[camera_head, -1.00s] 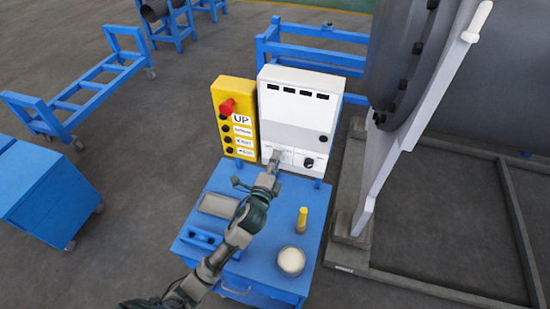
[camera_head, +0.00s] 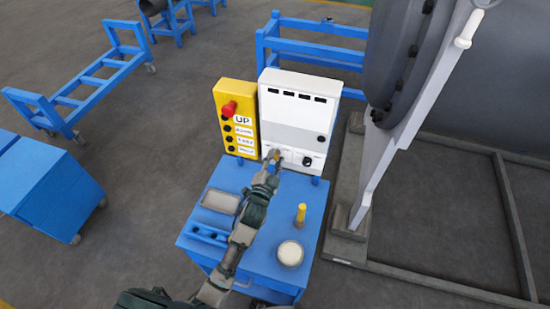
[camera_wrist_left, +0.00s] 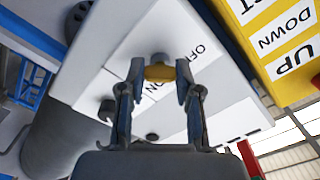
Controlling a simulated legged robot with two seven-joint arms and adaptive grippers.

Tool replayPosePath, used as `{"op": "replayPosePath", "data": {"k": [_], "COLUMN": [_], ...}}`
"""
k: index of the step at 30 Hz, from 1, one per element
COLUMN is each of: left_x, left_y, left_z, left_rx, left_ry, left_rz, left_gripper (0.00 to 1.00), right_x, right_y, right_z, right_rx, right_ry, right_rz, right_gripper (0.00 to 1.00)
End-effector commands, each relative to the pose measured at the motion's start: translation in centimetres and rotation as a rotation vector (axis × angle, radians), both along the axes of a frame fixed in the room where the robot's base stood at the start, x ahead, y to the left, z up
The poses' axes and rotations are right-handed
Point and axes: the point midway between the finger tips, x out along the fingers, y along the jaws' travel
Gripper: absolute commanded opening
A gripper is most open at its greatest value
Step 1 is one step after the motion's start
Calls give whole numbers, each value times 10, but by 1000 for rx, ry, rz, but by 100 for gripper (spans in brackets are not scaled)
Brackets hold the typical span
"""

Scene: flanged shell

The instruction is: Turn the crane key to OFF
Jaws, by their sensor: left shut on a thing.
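The white control box (camera_head: 300,100) stands at the back of the blue cart. My left gripper (camera_head: 273,156) is at the lower left of its front face. In the left wrist view, the fingers of my left gripper (camera_wrist_left: 160,74) are closed on the small yellow crane key (camera_wrist_left: 159,73), one on each side. The key sits at a round grey post on a white label plate. The word OFF (camera_wrist_left: 205,58) shows just right of the key, and the ON lettering is partly hidden by the gripper. My right gripper is in neither view.
A yellow button panel (camera_head: 236,118) with a red knob stands left of the box. The blue cart (camera_head: 255,260) bears a grey tray (camera_head: 220,201), a yellow-handled tool (camera_head: 301,214) and a round pale tin (camera_head: 290,253). A large grey flanged shell (camera_head: 480,90) stands to the right.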

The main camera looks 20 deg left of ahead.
Motion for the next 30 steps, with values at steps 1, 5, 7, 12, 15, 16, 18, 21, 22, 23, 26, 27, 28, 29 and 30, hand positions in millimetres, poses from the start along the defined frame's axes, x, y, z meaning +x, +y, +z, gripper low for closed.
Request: {"op": "replayPosePath", "data": {"k": [1, 5, 7, 12, 15, 16, 18, 21, 22, 23, 26, 27, 28, 29, 30], "left_x": [-1, -1, -1, -1, -1, -1, -1, -1, -1, -1, 0, 0, 0, 0, 0], "left_y": [0, -1, -1, -1, -1, -1, -1, -1, -1, -1, 0, 0, 0, 0, 0], "left_z": [-9, -9, -9, -10, -10, -10, -10, -10, -10, -9, -7, -6, -6, -5, -5], "left_rx": [-15, -43, -52, -59, -59, -59, -58, -58, -58, -57, -57, -57, -58, -58, -58], "left_ry": [22, 23, 24, 24, 24, 24, 24, 24, 23, 23, 17, 15, 15, 13, 13], "left_rz": [1, 0, 0, 0, 0, 0, 0, 0, 0, 0, 0, 0, 1, 0, 0], "left_gripper": [0, 0, 0, 0, 0, 0, 0, 43, 50, 58, 58, 58, 58, 58, 58], "right_x": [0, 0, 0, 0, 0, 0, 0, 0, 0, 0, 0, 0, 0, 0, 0], "right_y": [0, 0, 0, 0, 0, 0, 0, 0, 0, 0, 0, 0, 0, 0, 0], "right_z": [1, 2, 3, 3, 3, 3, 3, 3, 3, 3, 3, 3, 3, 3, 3], "right_rx": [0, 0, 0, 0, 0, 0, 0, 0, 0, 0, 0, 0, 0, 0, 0], "right_ry": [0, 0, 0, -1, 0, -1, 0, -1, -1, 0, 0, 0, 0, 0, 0], "right_rz": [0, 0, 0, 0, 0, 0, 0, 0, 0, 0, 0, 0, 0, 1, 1], "right_gripper": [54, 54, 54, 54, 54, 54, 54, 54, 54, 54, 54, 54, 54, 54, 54]}}
